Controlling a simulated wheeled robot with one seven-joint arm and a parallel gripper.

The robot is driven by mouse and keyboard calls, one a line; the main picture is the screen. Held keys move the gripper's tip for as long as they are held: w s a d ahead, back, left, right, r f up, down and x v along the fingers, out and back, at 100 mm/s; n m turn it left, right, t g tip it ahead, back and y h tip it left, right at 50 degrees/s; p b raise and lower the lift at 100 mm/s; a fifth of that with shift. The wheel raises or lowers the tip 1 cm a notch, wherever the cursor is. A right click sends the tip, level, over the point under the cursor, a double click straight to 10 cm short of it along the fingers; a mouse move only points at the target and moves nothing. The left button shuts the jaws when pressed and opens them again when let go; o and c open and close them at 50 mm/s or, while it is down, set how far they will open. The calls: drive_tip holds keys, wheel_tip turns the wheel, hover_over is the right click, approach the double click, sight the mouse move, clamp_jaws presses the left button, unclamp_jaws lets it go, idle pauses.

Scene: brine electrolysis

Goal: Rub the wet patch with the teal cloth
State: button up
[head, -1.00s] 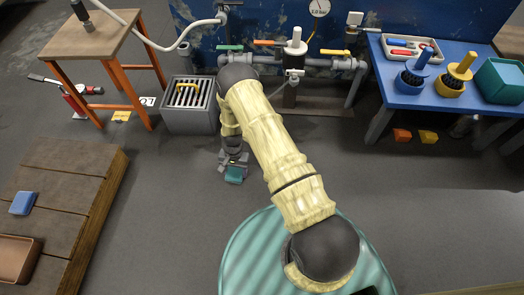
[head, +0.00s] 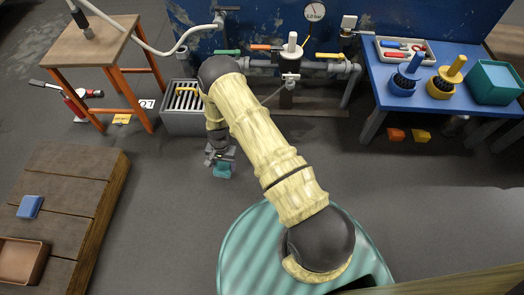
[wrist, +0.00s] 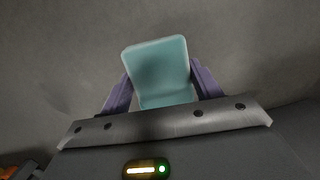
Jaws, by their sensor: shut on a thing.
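The teal cloth (head: 223,171) is a small block-like pad held low over the grey floor, in front of the grated drain box. My gripper (head: 220,162) is shut on it. In the wrist view the cloth (wrist: 160,72) sits between the two purple fingers of my gripper (wrist: 162,88), its far end sticking out past them. I cannot tell whether the cloth touches the floor. I cannot make out a clear wet patch; part of the floor is hidden behind my arm.
The grated drain box (head: 184,107) stands behind my gripper, beside pipework with coloured valve handles. A wooden pallet (head: 85,160) with a blue sponge (head: 29,207) lies at the left. A blue table (head: 420,98) with brushes stands at the right. Floor between is clear.

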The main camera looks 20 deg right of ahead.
wheel_tip(320, 180, up, 2)
drive_tip(key=shift+r+p, duration=0.1)
drive_tip(key=shift+p, duration=0.55)
drive_tip(key=d+r+n+p, duration=0.2)
drive_tip(key=r+p, duration=0.3)
drive_tip(key=r, duration=0.8)
drive_tip(key=d+r+n+p, duration=0.2)
drive_tip(key=d+r+p, duration=0.3)
drive_tip(key=r, duration=0.9)
drive_tip(key=d+r+n+p, duration=0.2)
drive_tip(key=d+r+p, duration=0.2)
drive_tip(key=r, duration=0.9)
drive_tip(key=shift+w+r+h+p, duration=0.15)
drive_tip(key=shift+w+h+p, duration=0.3)
drive_tip(key=shift+p, duration=0.8)
drive_tip(key=shift+a, duration=0.15)
